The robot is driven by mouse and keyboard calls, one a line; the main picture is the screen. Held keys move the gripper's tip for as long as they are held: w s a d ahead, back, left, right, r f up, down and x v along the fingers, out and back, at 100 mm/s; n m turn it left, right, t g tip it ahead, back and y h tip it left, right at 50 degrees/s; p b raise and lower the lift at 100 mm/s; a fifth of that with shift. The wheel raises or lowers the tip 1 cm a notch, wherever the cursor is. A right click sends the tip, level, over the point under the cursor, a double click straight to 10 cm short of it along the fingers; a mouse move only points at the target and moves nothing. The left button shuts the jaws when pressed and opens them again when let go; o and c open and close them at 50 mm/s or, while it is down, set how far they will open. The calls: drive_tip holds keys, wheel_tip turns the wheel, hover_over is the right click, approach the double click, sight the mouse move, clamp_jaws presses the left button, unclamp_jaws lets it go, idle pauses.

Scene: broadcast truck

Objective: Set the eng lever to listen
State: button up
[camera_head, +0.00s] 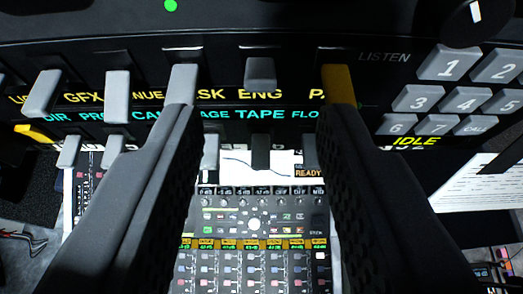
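The eng lever (260,72) is a small grey lever on the dark intercom panel, just above the yellow ENG label (260,94). It is in the upper middle of the view. My gripper (266,112) is open and empty, with one dark finger on each side. The eng lever lies between the lines of the two fingers, apart from both in the picture. The gap in depth between the fingertips and the lever is hard to tell. A dim LISTEN label (385,57) is printed to the right of the lever row.
A grey lever (182,82) on the left and a yellow lever (338,84) on the right neighbour it, close to my fingertips. A lower row includes a dark lever (260,152) under TAPE. A keypad (466,98) is on the right. A lit mixer screen (255,225) lies below.

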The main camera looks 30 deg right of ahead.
drive_tip(key=v, duration=0.9)
drive_tip(key=shift+s+b, duration=0.2)
drive_tip(key=shift+b, duration=0.25)
drive_tip(key=shift+a+r, duration=0.1)
drive_tip(key=shift+a, duration=0.05)
drive_tip(key=s+a+f+n+t+y+b, duration=0.4)
drive_tip(key=s+a+f+n+y+b, duration=0.1)
drive_tip(key=s+a+f, duration=0.4)
wheel_tip(320, 180, down, 3)
drive_tip(key=s+n+y, duration=0.1)
drive_tip(key=s+y, duration=0.1)
drive_tip(key=shift+s+a+n+t, duration=0.25)
drive_tip(key=shift+a+n+t, duration=0.05)
drive_tip(key=shift+a+n, duration=0.1)
drive_tip(key=shift+r, duration=0.1)
idle(2.4)
